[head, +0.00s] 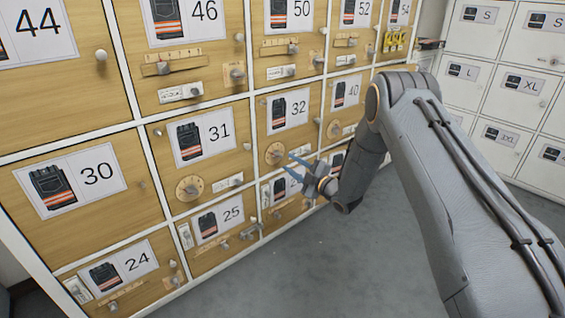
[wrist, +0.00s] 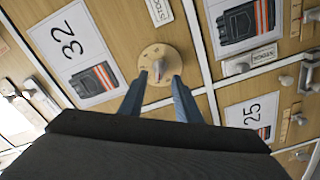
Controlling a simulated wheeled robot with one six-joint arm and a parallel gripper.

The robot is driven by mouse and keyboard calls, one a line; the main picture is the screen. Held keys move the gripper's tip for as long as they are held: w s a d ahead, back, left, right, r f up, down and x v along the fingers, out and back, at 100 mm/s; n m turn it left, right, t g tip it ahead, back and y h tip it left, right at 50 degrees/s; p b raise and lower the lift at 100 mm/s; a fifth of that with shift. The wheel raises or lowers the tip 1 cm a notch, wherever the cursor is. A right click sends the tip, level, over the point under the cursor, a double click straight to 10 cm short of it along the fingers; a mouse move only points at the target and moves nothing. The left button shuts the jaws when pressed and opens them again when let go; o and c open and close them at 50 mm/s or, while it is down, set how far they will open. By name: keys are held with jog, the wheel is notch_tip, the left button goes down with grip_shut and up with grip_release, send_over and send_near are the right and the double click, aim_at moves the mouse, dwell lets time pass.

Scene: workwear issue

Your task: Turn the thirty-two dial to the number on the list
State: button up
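The thirty-two dial (head: 275,153) is a round wooden disc with a small grey knob on the door labelled 32 (head: 289,110). In the wrist view the dial (wrist: 150,54) lies just beyond the fingertips, its knob between their lines. Its marks are too small to read. My gripper (head: 291,164) is open and empty, with two blue fingers pointing at the dial. In the wrist view the fingers (wrist: 159,80) overlap the dial's near edge; I cannot tell whether they touch it. No list is recognisable in either view.
A similar dial (head: 190,188) is on door 31. Knobs, sliders and latches stick out from neighbouring doors, including a slider on door 46 (head: 163,68). White lockers (head: 515,92) stand at the right. The grey floor (head: 330,260) in front is clear.

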aim_at(280, 157)
jog(key=b+x, duration=0.1)
jog(key=x, duration=0.5)
jog(key=shift+f+b, duration=0.1)
jog(key=shift+b, duration=0.2)
grip_shut()
